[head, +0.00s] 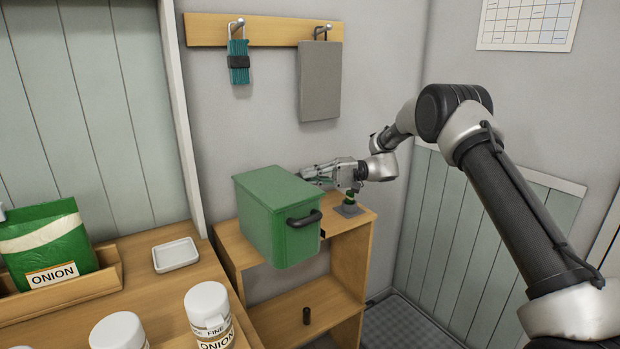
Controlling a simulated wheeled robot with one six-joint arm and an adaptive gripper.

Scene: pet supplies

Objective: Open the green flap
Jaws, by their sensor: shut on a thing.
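A green box (270,225) with a black handle (304,218) on its front stands on the wooden shelf unit. Its flat green top, which looks like the flap (272,188), lies level and appears closed. My gripper (312,174) reaches in from the right, at the far right edge of the box top. Its fingers look shut at that edge, but the box partly hides the tips and the exact contact.
A small dark green item on a grey base (349,205) stands just below my gripper. White jars (207,306), a white dish (176,255) and a green onion bag (48,243) are on the left counter. A grey board (320,82) hangs behind.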

